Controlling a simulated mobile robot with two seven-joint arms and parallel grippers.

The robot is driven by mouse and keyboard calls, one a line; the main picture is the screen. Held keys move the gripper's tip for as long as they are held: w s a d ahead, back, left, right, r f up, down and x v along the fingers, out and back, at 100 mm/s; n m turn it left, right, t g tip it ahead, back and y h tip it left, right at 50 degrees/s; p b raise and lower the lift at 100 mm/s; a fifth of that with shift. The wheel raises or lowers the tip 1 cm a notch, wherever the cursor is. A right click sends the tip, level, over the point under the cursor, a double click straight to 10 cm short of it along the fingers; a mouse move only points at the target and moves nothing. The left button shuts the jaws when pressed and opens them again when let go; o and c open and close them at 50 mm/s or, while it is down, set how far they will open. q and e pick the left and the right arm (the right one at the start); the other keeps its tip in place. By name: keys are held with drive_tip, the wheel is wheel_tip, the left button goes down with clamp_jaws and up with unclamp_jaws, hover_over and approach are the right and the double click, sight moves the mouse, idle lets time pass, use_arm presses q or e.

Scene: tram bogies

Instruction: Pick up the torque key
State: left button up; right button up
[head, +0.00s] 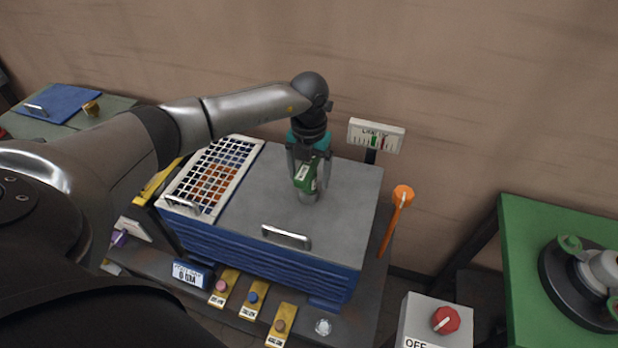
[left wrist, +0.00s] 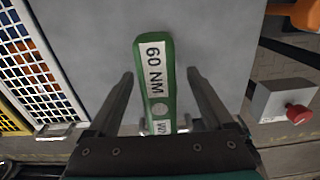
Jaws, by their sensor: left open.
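The torque key is green with a white label reading "60 NM" (left wrist: 155,62). In the head view the torque key (head: 306,176) stands over the grey lid (head: 345,205) of the blue box, with a grey metal part at its lower end. My left gripper (head: 308,186) points down over it, open, with one finger on each side. In the left wrist view the key lies between the two open fingers (left wrist: 160,74), with gaps on both sides. Whether its lower end touches the lid is hard to tell. My right gripper is not in view.
A white grid (head: 212,178) covers the box's left part. A small gauge sign (head: 376,136) stands behind, an orange-headed lever (head: 402,196) to the right. A grey switch box with a red knob (head: 446,320) stands front right, beside a green table (head: 545,225).

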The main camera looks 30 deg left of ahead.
use_arm(q)
drive_tip(key=shift+f, duration=0.3)
clamp_jaws()
idle(0.5)
drive_tip(key=shift+r, duration=0.1)
